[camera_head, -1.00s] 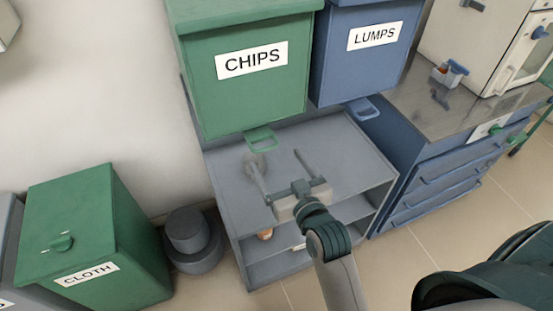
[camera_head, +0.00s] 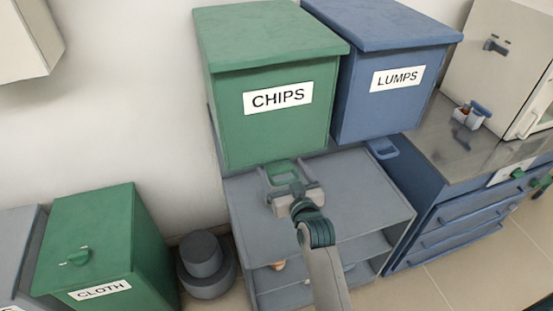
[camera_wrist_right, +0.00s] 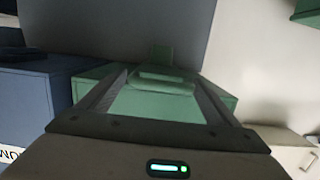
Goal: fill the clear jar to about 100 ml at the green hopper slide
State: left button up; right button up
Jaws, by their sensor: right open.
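The green hopper (camera_head: 270,110) labelled CHIPS stands above the grey shelf unit. Its green slide (camera_head: 282,172) sticks out low at the front. My right gripper (camera_head: 284,178) is open at the slide, with a finger on either side of it. In the right wrist view, the green slide (camera_wrist_right: 160,82) lies between the two spread fingers of the gripper (camera_wrist_right: 160,76). Whether the fingers touch it I cannot tell. I cannot make out the clear jar in either current view. My left gripper is not in view.
The blue LUMPS hopper (camera_head: 385,100) stands right of the green one. The grey shelf top (camera_head: 350,190) shows bare right of my gripper. A blue drawer cabinet (camera_head: 455,205) is at the right. The green CLOTH bin (camera_head: 95,240) stands at lower left.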

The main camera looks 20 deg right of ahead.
aim_at(279, 167)
jog(key=shift+w+f+p, duration=0.2)
jog(key=shift+w+f, duration=0.05)
jog(key=shift+w, duration=1.05)
jog(key=shift+w+f+p, duration=0.15)
jog(key=shift+w+f, duration=0.05)
jog(key=shift+w, duration=1.1)
jog(key=c, duration=1.2)
